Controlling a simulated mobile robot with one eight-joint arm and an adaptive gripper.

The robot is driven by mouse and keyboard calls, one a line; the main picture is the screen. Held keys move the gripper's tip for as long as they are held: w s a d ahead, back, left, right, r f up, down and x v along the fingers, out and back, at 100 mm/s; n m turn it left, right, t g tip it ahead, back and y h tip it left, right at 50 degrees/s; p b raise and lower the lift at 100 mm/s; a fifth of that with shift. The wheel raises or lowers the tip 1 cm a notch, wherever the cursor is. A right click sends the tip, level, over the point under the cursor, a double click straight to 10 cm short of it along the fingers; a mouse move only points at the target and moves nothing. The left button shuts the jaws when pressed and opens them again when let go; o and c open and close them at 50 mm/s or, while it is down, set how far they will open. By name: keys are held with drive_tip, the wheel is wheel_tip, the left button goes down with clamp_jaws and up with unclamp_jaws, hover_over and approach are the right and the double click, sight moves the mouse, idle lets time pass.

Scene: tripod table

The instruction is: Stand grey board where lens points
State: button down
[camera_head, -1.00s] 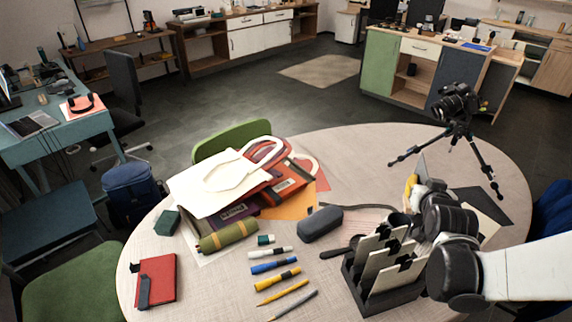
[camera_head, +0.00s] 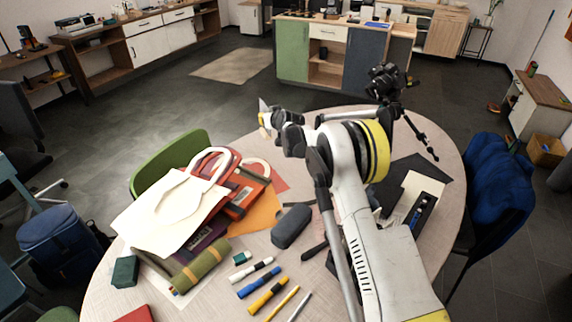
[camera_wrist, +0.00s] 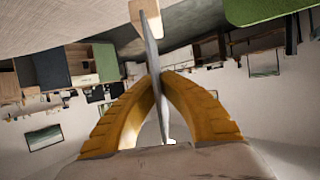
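My gripper (camera_head: 266,122) is shut on the grey board (camera_head: 263,105) and holds it over the far edge of the round table, left of the tripod. In the wrist view, the yellow fingers (camera_wrist: 163,105) pinch the thin board (camera_wrist: 152,50), seen nearly edge-on, with a wood-coloured piece at its far end. A black camera (camera_head: 386,80) stands on a tripod (camera_head: 413,125) at the table's far right. Its lens seems to face left, but the exact direction is hard to tell. My arm hides part of the table and the rack of boards.
The round table (camera_head: 236,300) bears bags (camera_head: 180,212), a dark case (camera_head: 291,226), and several pens and markers (camera_head: 262,290). A dark mat (camera_head: 412,172) lies right of my arm. A green chair (camera_head: 170,160) stands behind the table, a blue-draped chair (camera_head: 500,185) at right.

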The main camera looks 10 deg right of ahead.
drive_tip(key=s+d+f+b, duration=0.2)
drive_tip(key=s+f, duration=0.1)
drive_tip(key=s+d+f+b, duration=0.2)
drive_tip(key=s+f, duration=0.1)
drive_tip(key=f, duration=0.1)
drive_tip(key=s+d+f+b, duration=0.2)
drive_tip(key=s+f, duration=0.1)
drive_tip(key=f, duration=0.1)
drive_tip(key=shift+d+b, duration=0.2)
drive_tip(key=shift+b, duration=0.15)
drive_tip(key=shift+r, duration=0.15)
drive_tip(key=c, duration=1.6)
unclamp_jaws()
